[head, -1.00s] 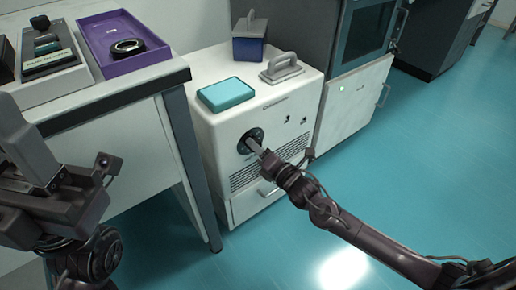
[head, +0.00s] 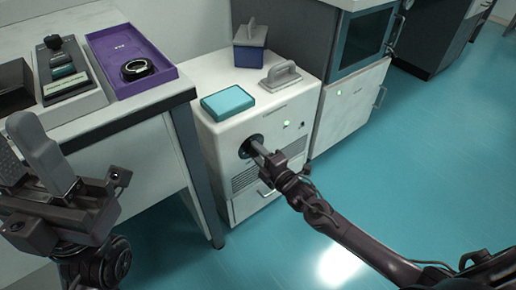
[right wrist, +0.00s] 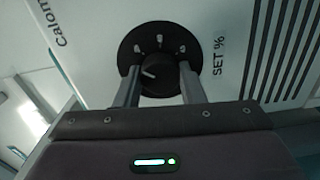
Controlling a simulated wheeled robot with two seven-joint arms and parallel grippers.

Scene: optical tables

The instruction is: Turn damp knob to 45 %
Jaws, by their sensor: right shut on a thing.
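The knob (right wrist: 160,75) is dark and round with a light pointer line, on a black dial plate with several pale marks. "SET %" is printed beside it; I see no word "damp". Its dial (head: 245,150) is on the front of a white cabinet unit (head: 222,140), largely behind my gripper. My right gripper (head: 258,148) is at the dial; in the right wrist view its fingers (right wrist: 160,80) are on either side of the knob, shut on it. The pointer slants, and I cannot read its value. My left gripper (head: 25,140) is raised at the left, away from the unit; its opening is unclear.
On the unit are a teal box (head: 228,103), a grey handled block (head: 280,76) and a blue handled box (head: 249,55). A table (head: 120,120) with a purple tray (head: 105,45) stands at left. A small light (head: 286,123) glows on the unit's front. Floor at right is clear.

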